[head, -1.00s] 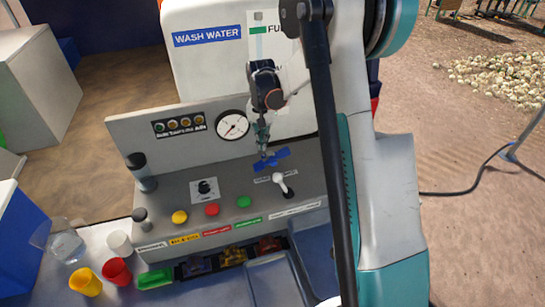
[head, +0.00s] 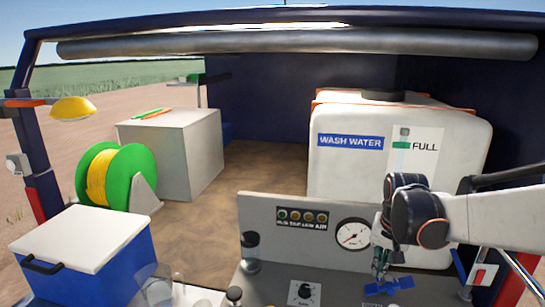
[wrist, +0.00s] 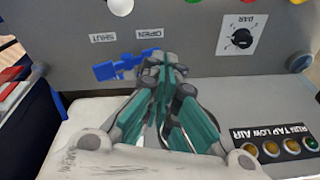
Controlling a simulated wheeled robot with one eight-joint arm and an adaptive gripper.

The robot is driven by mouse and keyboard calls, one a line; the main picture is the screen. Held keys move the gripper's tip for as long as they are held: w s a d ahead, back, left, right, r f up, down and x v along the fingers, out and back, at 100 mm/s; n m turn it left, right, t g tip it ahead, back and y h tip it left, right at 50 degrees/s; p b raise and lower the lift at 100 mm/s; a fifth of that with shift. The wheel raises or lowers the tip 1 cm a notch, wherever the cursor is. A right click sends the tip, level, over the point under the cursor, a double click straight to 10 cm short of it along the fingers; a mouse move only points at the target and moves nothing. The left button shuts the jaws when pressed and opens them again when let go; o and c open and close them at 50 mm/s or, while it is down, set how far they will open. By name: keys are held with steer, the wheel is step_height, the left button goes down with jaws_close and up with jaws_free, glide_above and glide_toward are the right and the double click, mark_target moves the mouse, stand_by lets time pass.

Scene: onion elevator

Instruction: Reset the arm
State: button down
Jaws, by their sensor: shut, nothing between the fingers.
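My gripper (head: 381,268) is shut and empty, pointing down over the grey control panel (head: 275,222) at the lower right of the head view. It also shows in the wrist view (wrist: 163,62), with its teal fingers together. A blue valve handle (head: 388,286) lies close by the fingertips; it also shows in the wrist view (wrist: 125,66), near labels reading OPEN and SHUT. Whether the fingertips touch the handle I cannot tell. My arm comes in from the right edge of the head view.
A white wash water tank (head: 335,165) stands behind the panel, with a gauge (head: 353,234) in front. A blue cooler (head: 85,255) with a white lid, a green hose reel (head: 117,177) and a grey box (head: 178,150) are at left. The floor between is clear.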

steer(key=s+a+f+n+t+b, duration=0.2)
steer(key=s+b, duration=0.3)
steer(key=s, duration=0.5)
steer(key=s+a+f+n+t+b, duration=0.2)
steer(key=s+a+f+b, duration=0.3)
steer(key=s, duration=0.5)
steer(key=shift+s+a+n+t+b, duration=0.3)
steer(key=shift+n+t+b, duration=0.1)
steer(key=shift+n+b, duration=0.35)
